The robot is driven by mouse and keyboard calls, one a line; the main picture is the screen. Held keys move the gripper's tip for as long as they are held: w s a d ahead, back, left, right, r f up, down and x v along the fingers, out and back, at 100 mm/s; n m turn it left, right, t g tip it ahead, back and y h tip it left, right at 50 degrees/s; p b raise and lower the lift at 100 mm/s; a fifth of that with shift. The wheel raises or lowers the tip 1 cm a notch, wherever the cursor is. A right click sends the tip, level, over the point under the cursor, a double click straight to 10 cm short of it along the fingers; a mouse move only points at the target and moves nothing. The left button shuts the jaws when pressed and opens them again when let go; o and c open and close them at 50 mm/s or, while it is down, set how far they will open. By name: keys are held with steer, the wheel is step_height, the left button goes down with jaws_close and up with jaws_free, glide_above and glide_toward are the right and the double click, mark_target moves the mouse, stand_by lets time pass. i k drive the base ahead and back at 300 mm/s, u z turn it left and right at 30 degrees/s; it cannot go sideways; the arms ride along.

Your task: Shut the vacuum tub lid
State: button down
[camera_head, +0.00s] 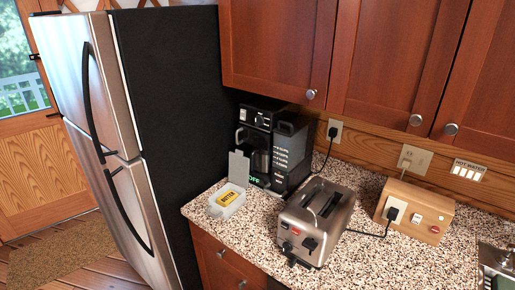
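A small pale tub (224,208) stands near the left end of the speckled counter. It appears to be the vacuum tub. Its grey lid (238,166) stands open, roughly upright at the tub's back edge. My gripper is not in view.
A black coffee maker (282,148) stands close behind and right of the tub. A steel toaster (318,218) sits to the right, and a wooden socket box (414,210) farther right. A tall fridge (115,130) is at left. Cabinets (278,45) hang above.

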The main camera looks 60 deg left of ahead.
mark_target(239, 165)
steer(key=z, duration=0.15)
steer(key=k, duration=1.25)
steer(key=u, duration=1.7)
steer(key=i, duration=0.8)
steer(key=z, duration=0.2)
